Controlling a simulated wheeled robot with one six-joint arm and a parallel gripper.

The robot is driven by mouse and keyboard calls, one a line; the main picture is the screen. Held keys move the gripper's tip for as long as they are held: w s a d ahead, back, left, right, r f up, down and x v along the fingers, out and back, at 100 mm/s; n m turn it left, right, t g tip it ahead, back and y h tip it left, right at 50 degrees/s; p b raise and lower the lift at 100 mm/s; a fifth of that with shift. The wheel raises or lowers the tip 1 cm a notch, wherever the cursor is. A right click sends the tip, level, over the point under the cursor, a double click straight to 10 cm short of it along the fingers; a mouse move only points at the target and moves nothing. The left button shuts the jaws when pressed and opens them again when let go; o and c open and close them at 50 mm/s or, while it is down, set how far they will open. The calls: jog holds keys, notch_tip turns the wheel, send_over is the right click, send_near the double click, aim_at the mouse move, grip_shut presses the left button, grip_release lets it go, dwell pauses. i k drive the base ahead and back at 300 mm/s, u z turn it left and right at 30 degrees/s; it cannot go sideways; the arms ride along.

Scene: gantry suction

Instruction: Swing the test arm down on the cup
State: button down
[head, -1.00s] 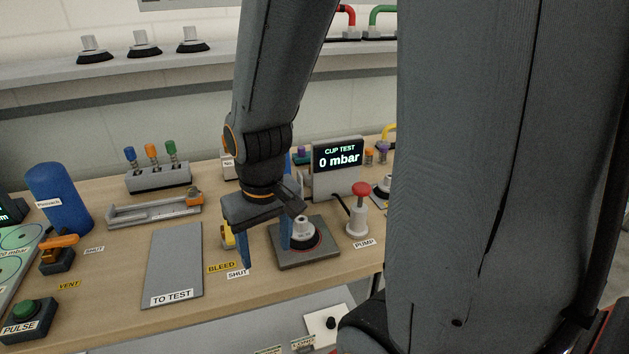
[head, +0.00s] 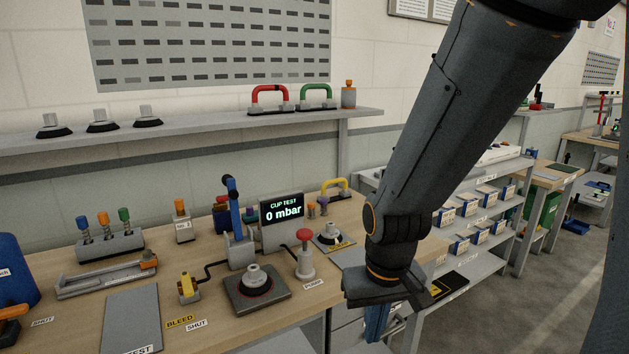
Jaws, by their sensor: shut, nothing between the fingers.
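The test arm (head: 234,207) is a blue bar with a dark top end, raised nearly upright on a grey bracket (head: 240,253). It stands behind the cup (head: 255,276), a black-rimmed suction cup with a pale fitting, which sits on a dark square plate (head: 258,300). The arm is not touching the cup. The gauge (head: 282,223) beside it reads "CUP TEST 0 mbar". My gripper (head: 373,340) points down at the bench's right end, well right of the cup, with its blue fingers together and empty.
A red-knobbed pump (head: 305,257) stands just right of the plate. A yellow bleed valve (head: 187,288) is to its left. Another cup (head: 332,238) lies behind the pump. A shelving unit (head: 478,253) stands beyond my gripper.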

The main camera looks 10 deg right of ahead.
aim_at(227, 180)
jog(key=z, duration=0.45)
jog(key=k, duration=0.6)
jog(key=z, duration=0.6)
jog(key=i, duration=1.2)
jog(key=u, duration=1.1)
jog(key=i, duration=0.55)
jog(key=u, duration=0.65)
